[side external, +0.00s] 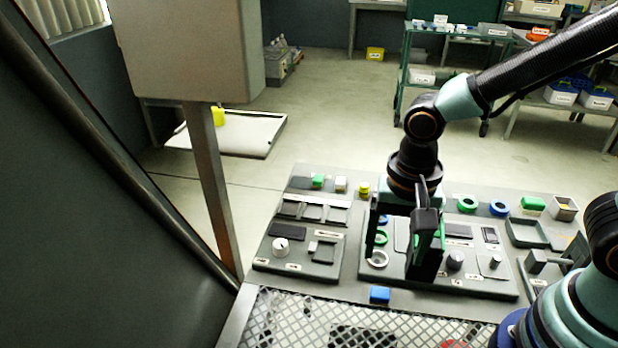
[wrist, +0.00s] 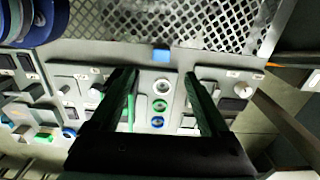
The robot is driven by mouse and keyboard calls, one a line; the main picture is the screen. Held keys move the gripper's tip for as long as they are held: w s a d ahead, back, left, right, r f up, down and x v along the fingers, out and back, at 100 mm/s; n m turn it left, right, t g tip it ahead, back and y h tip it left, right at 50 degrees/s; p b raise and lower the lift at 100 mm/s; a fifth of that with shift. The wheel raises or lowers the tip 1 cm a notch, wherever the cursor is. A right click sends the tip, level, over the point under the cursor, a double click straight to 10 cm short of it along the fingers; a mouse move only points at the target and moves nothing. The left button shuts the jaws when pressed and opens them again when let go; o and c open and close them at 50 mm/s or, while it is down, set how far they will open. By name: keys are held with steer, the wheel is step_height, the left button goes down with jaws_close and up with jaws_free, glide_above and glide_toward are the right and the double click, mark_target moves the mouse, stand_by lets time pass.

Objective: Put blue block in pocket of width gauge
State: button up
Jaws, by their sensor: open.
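The blue block (side external: 379,294) lies on the bench's front strip, just behind the metal mesh. It also shows in the wrist view (wrist: 161,55), ahead of and between the fingertips. A dark rack with several side-by-side pockets (side external: 312,212) sits at the bench's left and looks like the width gauge; its labels are unreadable. My gripper (side external: 398,264) is open and empty above the middle board, behind the blue block and apart from it. In the wrist view its two fingers (wrist: 160,76) stand wide apart with rings visible between them.
A left board has a white knob (side external: 281,246) and a square pocket. An empty dark tray (side external: 528,234) is at right. The mesh (side external: 300,318) borders the front.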

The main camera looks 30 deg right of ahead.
glide_above(380, 293)
steer(key=f, duration=0.5)
steer(key=shift+s+f, duration=0.4)
steer(key=shift+w+f, duration=0.2)
steer(key=shift+f, duration=1.35)
steer(key=shift+w+f, duration=0.15)
steer(key=shift+f, duration=1.35)
jaws_close()
steer(key=shift+r, duration=0.15)
